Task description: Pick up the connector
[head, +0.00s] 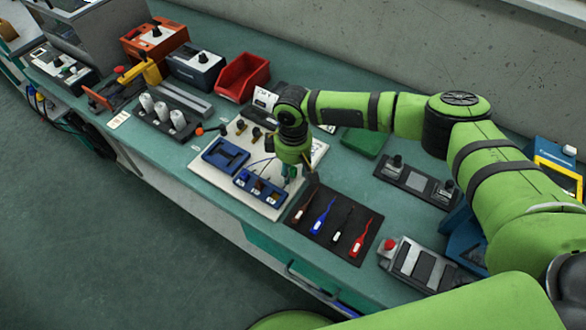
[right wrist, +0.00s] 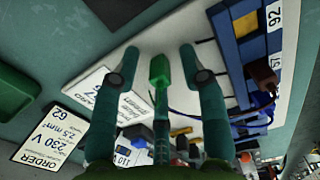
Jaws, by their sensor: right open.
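A small green connector (right wrist: 160,70) shows in the right wrist view above the white board (right wrist: 146,40), with a narrow dark stem running back from it. My right gripper (right wrist: 159,55) is open, with one finger on each side of the connector and a visible gap to both. In the head view my right gripper (head: 290,176) points down over the right part of the white board (head: 232,154), beside a blue terminal holder (head: 240,181). The connector cannot be made out there, hidden by the gripper. My left gripper is not in view.
A black mat (head: 366,213) with several coloured tools lies right of the board. A blue tray (head: 225,155) and a red bin (head: 243,76) are near. Order cards (right wrist: 52,132) lie beside the gripper. A grey control box (head: 418,266) stands at front right.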

